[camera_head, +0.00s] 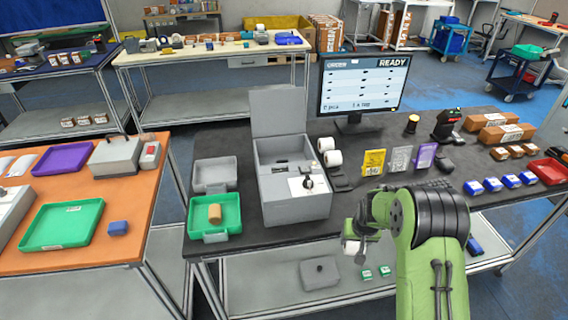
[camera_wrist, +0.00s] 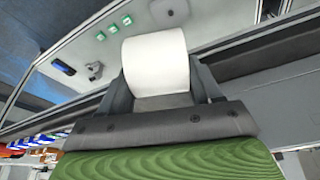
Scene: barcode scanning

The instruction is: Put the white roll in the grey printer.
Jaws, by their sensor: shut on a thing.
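The grey printer (camera_head: 293,205) stands on the dark table with its lid (camera_head: 278,112) raised. A small dark and white part shows on its front top; its inside is only partly visible. My gripper (camera_head: 352,236) is to the right of the printer, near the table's front edge. In the wrist view my gripper (camera_wrist: 165,98) is shut on a white roll (camera_wrist: 155,62), which sits between the two fingers. The held white roll (camera_head: 351,247) also shows a little in the head view, partly hidden by my gripper. Two other white rolls (camera_head: 333,158) are on the table right of the printer.
A green tray (camera_head: 232,222) with a brown roll and a grey tray (camera_head: 214,173) stand left of the printer. A monitor (camera_head: 362,85) stands behind. Yellow, grey and purple cards (camera_head: 374,163) stand right of the printer, near my arm.

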